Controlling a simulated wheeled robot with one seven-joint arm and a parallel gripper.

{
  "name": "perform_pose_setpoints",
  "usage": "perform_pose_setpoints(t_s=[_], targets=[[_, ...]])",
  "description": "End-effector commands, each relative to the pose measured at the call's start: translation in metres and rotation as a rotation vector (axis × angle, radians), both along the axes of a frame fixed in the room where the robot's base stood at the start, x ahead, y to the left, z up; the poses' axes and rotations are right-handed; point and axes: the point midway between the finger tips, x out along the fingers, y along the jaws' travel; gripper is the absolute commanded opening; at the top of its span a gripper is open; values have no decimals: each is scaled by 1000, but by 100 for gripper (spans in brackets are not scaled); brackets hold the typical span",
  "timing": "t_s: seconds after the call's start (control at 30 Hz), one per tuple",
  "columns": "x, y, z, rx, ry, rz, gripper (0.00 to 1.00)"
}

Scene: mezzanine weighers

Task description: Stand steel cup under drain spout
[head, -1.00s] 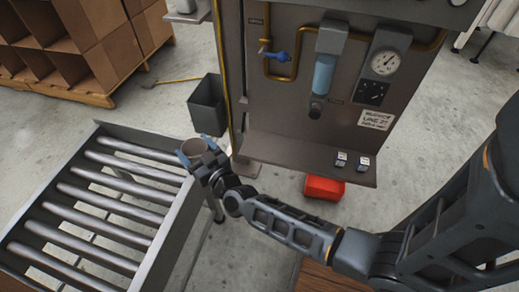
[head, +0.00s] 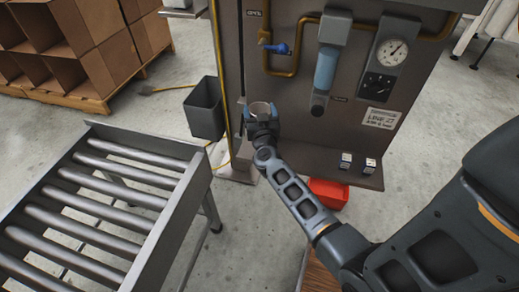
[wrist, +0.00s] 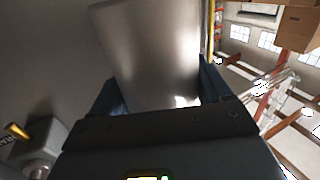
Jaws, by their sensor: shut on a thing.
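The cup is held upright in front of the left part of the grey panel, clear of the shelf. In the wrist view the cup's grey wall (wrist: 150,50) fills the space between the fingers (wrist: 155,100). A dark spout (head: 318,110), which looks like the drain spout, hangs below the blue filter bowl (head: 325,68), to the right of the cup. The cup is not under it.
A blue-handled valve (head: 278,49) and a gauge (head: 392,53) are on the panel. A roller conveyor (head: 170,235), a dark bin (head: 205,110) and a red box (head: 328,193) stand nearby.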

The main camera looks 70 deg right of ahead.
Motion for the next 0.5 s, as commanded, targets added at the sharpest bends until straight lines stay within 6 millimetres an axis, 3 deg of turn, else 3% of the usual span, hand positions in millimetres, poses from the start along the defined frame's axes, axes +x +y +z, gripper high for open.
perform_pose_setpoints(t_s=[0.27, 0.5], targets=[[0, 0, -2, 0, 0, 1, 40], [0, 0, -33, 0, 1, 2, 40]])
